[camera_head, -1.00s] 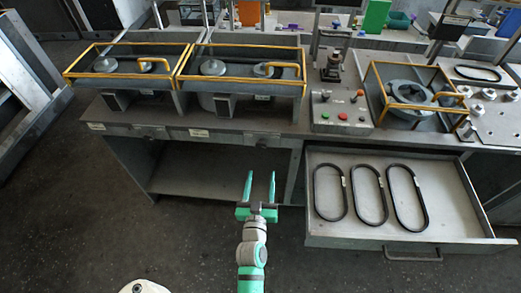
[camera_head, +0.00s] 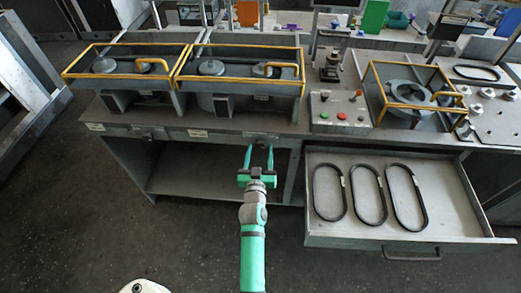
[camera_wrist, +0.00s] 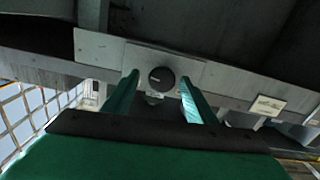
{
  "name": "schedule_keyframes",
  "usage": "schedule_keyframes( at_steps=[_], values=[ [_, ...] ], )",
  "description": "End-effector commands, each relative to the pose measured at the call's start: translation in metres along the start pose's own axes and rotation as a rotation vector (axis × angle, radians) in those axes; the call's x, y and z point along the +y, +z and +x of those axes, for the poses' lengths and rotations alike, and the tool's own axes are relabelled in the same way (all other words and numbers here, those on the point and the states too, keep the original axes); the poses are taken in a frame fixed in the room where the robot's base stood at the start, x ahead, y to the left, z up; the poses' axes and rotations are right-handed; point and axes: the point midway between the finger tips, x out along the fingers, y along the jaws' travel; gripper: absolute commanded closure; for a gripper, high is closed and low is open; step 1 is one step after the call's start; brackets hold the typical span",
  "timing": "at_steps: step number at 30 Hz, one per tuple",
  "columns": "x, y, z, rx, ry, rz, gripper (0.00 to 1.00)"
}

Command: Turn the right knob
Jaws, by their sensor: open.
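The right knob (camera_wrist: 161,79) is a round dark knob with a pale line on its face, set on a grey plate on the front of the bench. In the wrist view it shows between the two green fingers of my gripper (camera_wrist: 160,84). The fingers are open, one on each side of it, with a gap visible on both sides. In the head view my gripper (camera_head: 259,149) is at the bench front and partly covers the knob. The left knob (camera_head: 149,137) sits further left on the same front panel.
An open drawer (camera_head: 328,238) with several black belts (camera_head: 368,193) juts out to the right of my arm. Yellow-framed housings (camera_head: 128,75) and a control box (camera_head: 341,116) with buttons stand on the bench top. The shelf space (camera_head: 205,187) below the panel is open.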

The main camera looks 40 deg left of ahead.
Motion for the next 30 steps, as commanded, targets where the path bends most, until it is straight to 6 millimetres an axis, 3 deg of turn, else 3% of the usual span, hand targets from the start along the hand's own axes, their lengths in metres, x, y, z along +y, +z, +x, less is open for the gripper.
schedule_keyframes(
  at_steps=[11, 17, 30],
  values=[
    [-0.0019, -0.0006, 0.0059, 0.001, -0.003, 0.000, 0.48],
    [0.0008, -0.0002, 0.0058, 0.000, 0.001, 0.000, 0.89],
    [0.0013, 0.0003, 0.0056, -0.001, 0.002, -0.067, 0.89]
  ],
)
